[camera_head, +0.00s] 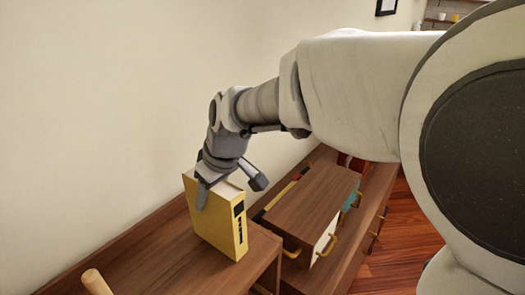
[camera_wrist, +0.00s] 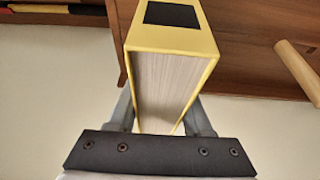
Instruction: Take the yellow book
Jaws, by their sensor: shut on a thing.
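The yellow book (camera_head: 217,221) stands upright on the wooden cabinet top in the head view, with a black label on its spine. I cannot tell whether its base touches the wood. My gripper (camera_head: 223,183) comes down from above, with its fingers on either side of the book's upper part. In the wrist view the yellow book (camera_wrist: 172,80) sits between the two fingers of my gripper (camera_wrist: 160,118), its page edges facing the camera. The gripper is shut on the book. The far cover is hidden.
The wooden cabinet top (camera_head: 165,262) has free room left of the book. A light wooden peg-like piece (camera_head: 97,282) stands at the front left. A raised wooden box (camera_head: 315,200) with yellow handles lies to the right. The pale wall (camera_head: 100,120) is close behind.

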